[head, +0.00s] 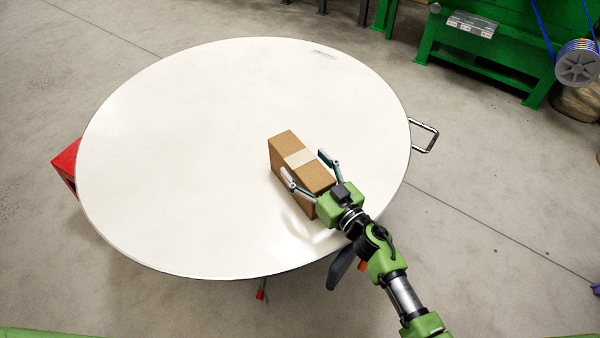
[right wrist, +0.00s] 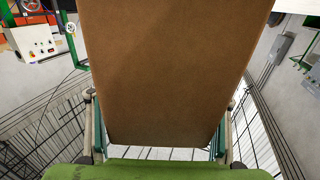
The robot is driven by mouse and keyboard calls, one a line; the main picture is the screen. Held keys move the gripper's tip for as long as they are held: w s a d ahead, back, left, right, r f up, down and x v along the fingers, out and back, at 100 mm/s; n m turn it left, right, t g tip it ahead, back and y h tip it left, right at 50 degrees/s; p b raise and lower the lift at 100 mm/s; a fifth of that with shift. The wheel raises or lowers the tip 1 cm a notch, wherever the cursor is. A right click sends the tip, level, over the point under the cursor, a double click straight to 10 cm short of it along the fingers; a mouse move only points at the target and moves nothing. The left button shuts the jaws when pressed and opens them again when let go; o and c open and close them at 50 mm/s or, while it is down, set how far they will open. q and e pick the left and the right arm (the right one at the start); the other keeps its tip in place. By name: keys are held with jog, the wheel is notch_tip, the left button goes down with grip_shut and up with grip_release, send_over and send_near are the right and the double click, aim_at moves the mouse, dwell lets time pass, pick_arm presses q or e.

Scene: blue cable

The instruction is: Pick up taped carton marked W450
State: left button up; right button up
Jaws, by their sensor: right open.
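The brown carton (head: 282,149) with a pale strip of tape across its top stands on the round white table (head: 190,150), right of the middle near the front edge. My right gripper (head: 307,172) is open, with one finger on either side of the carton's near end. In the right wrist view the carton (right wrist: 170,70) fills the middle, and my right gripper (right wrist: 160,130) shows a finger at each side of it. I cannot tell whether the fingers touch it. No W450 marking is visible. My left gripper is not in view.
A metal handle (head: 425,136) sticks out at the table's right edge. A red object (head: 66,167) is partly hidden behind the left edge. Green machinery (head: 490,60) with a cable spool (head: 578,64) stands at the back right. Most of the tabletop is clear.

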jog(key=shift+w+a, duration=0.1)
jog(key=shift+w, duration=0.1)
jog(key=c, duration=1.8)
jog(key=shift+r, duration=0.15)
jog(key=shift+c, duration=0.6)
jog(key=shift+r, duration=0.1)
